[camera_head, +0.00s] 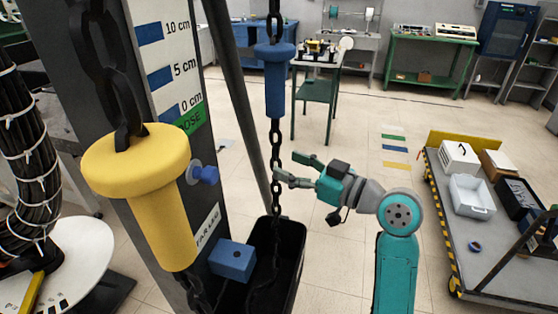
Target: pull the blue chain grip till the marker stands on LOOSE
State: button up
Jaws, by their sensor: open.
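The blue chain grip (276,82) hangs upright on a dark chain (276,205) at the top middle. My gripper (287,165) is open, below the blue grip and to the right of the chain. Its fingers point left; the lower fingertip overlaps the chain in the picture, and I cannot tell if it touches. A scale board (160,55) marked 10, 5 and 0 cm stands on the post, with a green LOOSE band (192,120) at its foot, partly hidden by the yellow grip. A small blue knob with a grey disc (205,174), possibly the marker, shows below the band.
A large yellow chain grip (160,200) hangs in front at the left. A blue block (233,260) and a black bin (290,250) are below. A cart (455,235) with boxes stands right. Floor between the bin and cart is clear, apart from my arm.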

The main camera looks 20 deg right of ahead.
jog(key=v, duration=0.7)
jog(key=shift+s+d, duration=0.2)
jog(key=shift+s, duration=0.15)
